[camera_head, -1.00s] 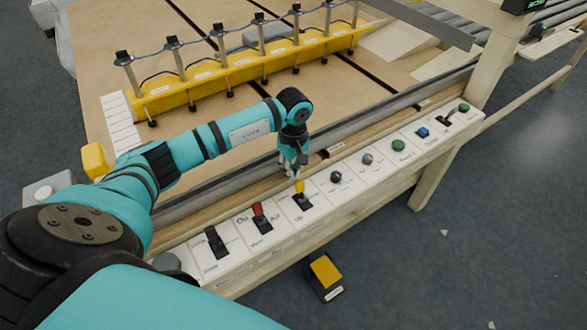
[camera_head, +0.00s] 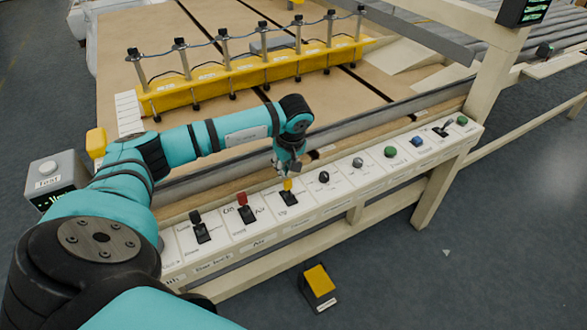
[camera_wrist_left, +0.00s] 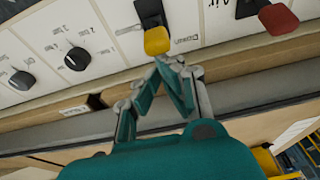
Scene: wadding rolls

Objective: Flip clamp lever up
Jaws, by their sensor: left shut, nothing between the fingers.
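The lever with the yellow handle (camera_head: 287,184) rises from a black slot on the long white control panel (camera_head: 259,229). In the left wrist view its yellow knob (camera_wrist_left: 157,41) shows close up, beside a label that seems to read "Down". My left gripper (camera_head: 287,171) is just behind and above this knob. In the left wrist view the left gripper's fingertips (camera_wrist_left: 170,62) are together, empty, and just short of the knob; I cannot tell whether they touch it. The clamp label is too small to read. My right gripper is not in view.
A red-handled lever (camera_head: 242,200) and a black lever (camera_head: 200,229) stand left of the yellow one. A black knob (camera_head: 324,177) and a grey knob (camera_head: 357,163) are to its right. A yellow bar with posts (camera_head: 240,75) spans the table behind. A yellow pedal (camera_head: 319,281) is on the floor.

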